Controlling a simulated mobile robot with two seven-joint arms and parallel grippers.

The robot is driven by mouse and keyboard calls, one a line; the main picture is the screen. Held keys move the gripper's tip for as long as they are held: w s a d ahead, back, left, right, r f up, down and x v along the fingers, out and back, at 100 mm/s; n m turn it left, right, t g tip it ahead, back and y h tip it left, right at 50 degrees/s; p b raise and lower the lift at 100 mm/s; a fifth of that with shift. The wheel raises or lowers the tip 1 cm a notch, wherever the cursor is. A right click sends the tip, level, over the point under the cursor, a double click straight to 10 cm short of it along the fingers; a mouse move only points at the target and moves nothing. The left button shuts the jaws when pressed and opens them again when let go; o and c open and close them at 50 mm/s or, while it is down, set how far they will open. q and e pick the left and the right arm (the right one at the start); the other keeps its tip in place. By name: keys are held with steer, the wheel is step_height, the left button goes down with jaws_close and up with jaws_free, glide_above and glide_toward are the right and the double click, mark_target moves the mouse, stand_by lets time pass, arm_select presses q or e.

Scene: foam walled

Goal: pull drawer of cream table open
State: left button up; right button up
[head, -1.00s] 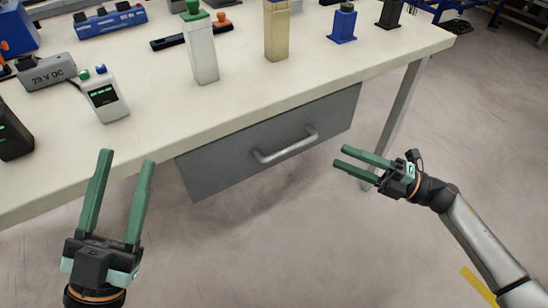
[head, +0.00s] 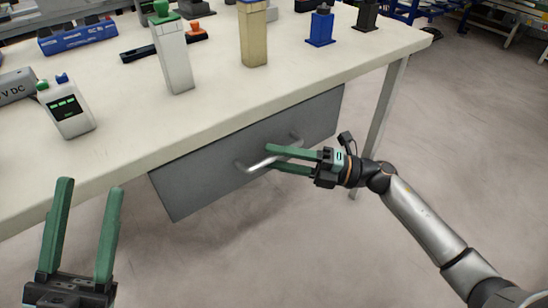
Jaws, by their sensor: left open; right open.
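The cream table (head: 235,97) fills the left and middle of the head view. Its grey drawer (head: 195,178) hangs under the front edge and looks shut. The drawer's silver bar handle (head: 258,162) is on the front face. My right gripper (head: 270,160) is open at the handle's right part, one green finger above the bar and one below. Whether the fingers touch the bar, I cannot tell. My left gripper (head: 91,188) is open and empty in front of the table edge at the lower left, away from the drawer.
On the tabletop stand a white bottle with a green cap (head: 173,55), a beige box (head: 253,35), a blue bottle (head: 321,27) and a grey meter (head: 66,108). A table leg (head: 384,115) stands right of the drawer. The floor (head: 470,150) at the right is clear.

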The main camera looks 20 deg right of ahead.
steer(key=shift+w+a+r, duration=0.1)
steer(key=shift+w+a, duration=0.1)
steer(key=shift+a, duration=0.25)
jaws_close()
stand_by(1.2)
